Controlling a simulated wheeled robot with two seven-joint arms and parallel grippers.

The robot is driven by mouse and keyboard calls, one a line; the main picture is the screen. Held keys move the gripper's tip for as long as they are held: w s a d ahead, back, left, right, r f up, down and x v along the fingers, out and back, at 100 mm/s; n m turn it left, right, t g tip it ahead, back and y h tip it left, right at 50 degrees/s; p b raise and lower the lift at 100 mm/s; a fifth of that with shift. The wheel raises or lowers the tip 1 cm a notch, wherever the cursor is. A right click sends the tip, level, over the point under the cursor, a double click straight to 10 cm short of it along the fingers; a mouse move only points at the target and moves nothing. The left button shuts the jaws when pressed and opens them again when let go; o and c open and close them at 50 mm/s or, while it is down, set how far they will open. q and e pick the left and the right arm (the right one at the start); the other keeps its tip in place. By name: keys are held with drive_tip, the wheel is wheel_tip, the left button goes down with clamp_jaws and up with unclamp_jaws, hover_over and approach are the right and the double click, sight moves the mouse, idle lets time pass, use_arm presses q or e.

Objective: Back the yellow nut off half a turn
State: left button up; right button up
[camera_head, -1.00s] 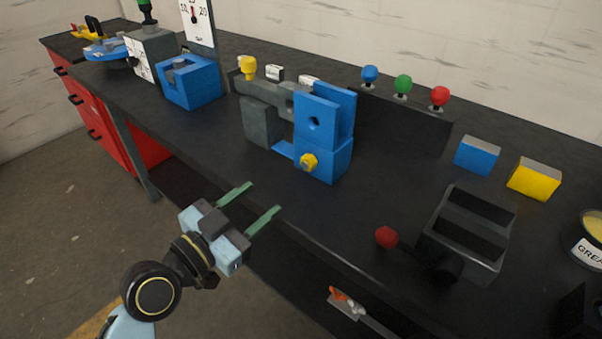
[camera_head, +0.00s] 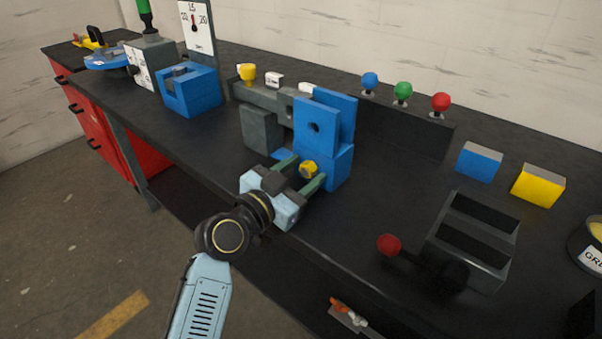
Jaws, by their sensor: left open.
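The yellow nut (camera_head: 309,168) sits on the front face of the blue bracket (camera_head: 338,165), low down near the bench top. My left gripper (camera_head: 305,172) is open, its two green fingers pointing at the bracket. The nut shows between the fingertips, one finger to its left and one to its right. I cannot tell whether either finger touches it. My right gripper is not in view.
A grey block (camera_head: 262,129) stands left of the bracket. A red-knobbed lever (camera_head: 389,245) and a grey slotted box (camera_head: 475,238) are to the right. Blue (camera_head: 479,162) and yellow (camera_head: 538,186) blocks lie farther right. The bench front edge runs below my gripper.

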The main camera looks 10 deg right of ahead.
use_arm(q)
drive_tip(key=c, duration=1)
drive_tip(key=shift+n, duration=0.3)
drive_tip(key=n+p, duration=0.2)
drive_tip(key=n, duration=0.2)
drive_tip(key=shift+a, duration=0.1)
drive_tip(key=shift+w+n+p, duration=0.1)
drive_tip(key=shift+n+p, duration=0.4)
drive_tip(key=shift+n, duration=0.7)
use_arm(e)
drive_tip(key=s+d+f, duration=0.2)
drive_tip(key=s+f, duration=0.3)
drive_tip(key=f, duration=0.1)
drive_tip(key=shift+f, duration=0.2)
